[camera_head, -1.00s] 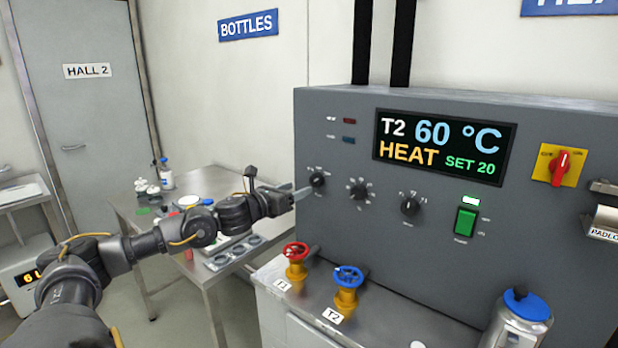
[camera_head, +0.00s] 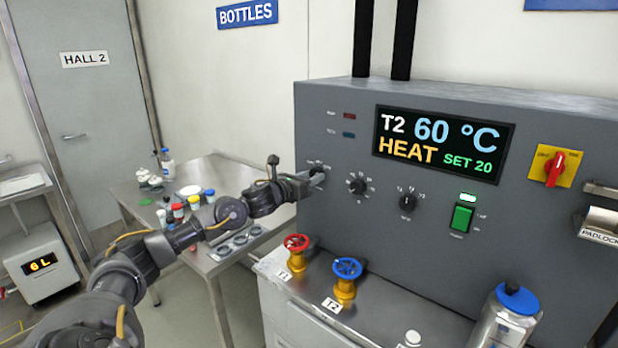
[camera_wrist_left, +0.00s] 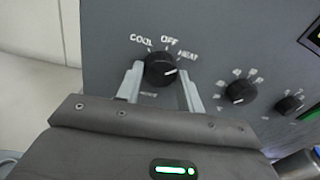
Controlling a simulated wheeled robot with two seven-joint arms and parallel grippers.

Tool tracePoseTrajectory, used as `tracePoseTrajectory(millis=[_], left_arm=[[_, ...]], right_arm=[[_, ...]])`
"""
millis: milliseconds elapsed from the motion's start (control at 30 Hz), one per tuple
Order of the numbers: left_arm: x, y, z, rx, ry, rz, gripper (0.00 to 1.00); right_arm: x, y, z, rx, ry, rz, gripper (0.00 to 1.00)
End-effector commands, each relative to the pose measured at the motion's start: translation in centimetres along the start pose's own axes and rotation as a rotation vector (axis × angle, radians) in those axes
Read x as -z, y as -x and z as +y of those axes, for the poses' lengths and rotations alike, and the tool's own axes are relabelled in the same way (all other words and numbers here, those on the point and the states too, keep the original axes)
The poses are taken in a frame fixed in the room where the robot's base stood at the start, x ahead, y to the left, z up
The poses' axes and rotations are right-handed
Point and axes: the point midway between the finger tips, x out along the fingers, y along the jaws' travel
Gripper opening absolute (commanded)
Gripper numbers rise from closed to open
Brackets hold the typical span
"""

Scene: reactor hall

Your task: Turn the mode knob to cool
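The mode knob (camera_wrist_left: 160,69) is black and round, with COOL, OFF and HEAT printed above it in the left wrist view. Its white pointer line points right, toward the HEAT side. My left gripper (camera_wrist_left: 162,80) has one pale finger on each side of the knob, around it. The fingers look open, with a small gap on the right; contact on the left cannot be told. In the head view, my left gripper (camera_head: 318,178) is at the leftmost panel knob (camera_head: 317,167) and partly hides it. My right gripper is out of view.
The panel display (camera_head: 440,145) reads T2 60 °C, HEAT, SET 20. Two more knobs (camera_head: 357,184) (camera_head: 408,203) sit to the right, then a green switch (camera_head: 462,217). Red (camera_head: 297,243) and blue (camera_head: 347,268) valves stand below. A table with bottles (camera_head: 168,162) is behind my arm.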

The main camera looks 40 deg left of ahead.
Motion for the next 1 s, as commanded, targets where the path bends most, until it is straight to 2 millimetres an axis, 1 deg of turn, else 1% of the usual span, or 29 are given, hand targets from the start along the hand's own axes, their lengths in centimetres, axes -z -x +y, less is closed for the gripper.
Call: tracePoseTrajectory(millis=[33,167,200,367,567,767,1000], left_arm=[[0.0,0.0,0.0,0.000,0.000,0.000,0.30],[0.0,0.0,0.0,0.000,0.000,0.000,0.14],[-0.1,0.0,0.5,-0.001,0.000,0.000,0.14],[0.0,0.1,0.2,-0.002,0.014,-0.002,0.13],[0.2,0.1,0.1,-0.001,0.088,-0.007,0.14],[0.3,0.0,0.1,0.000,0.237,-0.019,0.14],[0.3,0.0,0.0,0.003,0.463,-0.034,0.14]], right_arm=[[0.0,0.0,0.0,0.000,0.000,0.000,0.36],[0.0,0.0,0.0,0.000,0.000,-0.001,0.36],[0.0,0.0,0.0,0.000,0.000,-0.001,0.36],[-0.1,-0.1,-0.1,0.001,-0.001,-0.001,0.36],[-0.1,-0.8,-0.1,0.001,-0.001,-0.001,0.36],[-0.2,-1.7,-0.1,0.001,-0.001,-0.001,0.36],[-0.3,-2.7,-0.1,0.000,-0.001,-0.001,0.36]])
